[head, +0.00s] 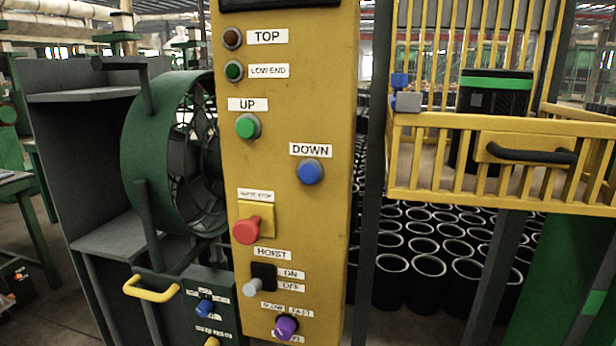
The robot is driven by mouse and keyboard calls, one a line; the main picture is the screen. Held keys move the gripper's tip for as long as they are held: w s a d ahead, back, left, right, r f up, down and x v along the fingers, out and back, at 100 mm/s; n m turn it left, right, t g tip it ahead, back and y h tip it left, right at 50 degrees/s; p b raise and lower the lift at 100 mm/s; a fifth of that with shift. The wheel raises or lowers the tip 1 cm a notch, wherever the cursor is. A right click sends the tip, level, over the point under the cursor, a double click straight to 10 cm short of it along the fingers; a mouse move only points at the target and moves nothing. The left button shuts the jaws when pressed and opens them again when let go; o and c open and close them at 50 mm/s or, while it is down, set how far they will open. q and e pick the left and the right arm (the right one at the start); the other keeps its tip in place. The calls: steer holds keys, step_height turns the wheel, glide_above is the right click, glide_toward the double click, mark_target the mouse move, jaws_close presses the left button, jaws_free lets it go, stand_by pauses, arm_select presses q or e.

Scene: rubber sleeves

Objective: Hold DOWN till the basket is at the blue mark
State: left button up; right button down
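The blue DOWN button (311,172) sits at the right of the yellow control panel (285,120), under its white label. Nothing touches it. The yellow barred basket (435,122) hangs to the right of the panel, with a black handle (530,151) on its front. A small blue block (399,80) shows at the basket's left top corner, just above a grey block (407,102); I cannot tell whether the blue block is the mark. Neither of my grippers is in view.
The panel also has a green UP button (246,126), a red stop button (246,230), a hoist lever (253,287) tilted down and a purple knob (286,327). A green fan (150,160) stands left. Black sleeves (430,268) stand below the basket; a black green-striped box (495,92) is inside it.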

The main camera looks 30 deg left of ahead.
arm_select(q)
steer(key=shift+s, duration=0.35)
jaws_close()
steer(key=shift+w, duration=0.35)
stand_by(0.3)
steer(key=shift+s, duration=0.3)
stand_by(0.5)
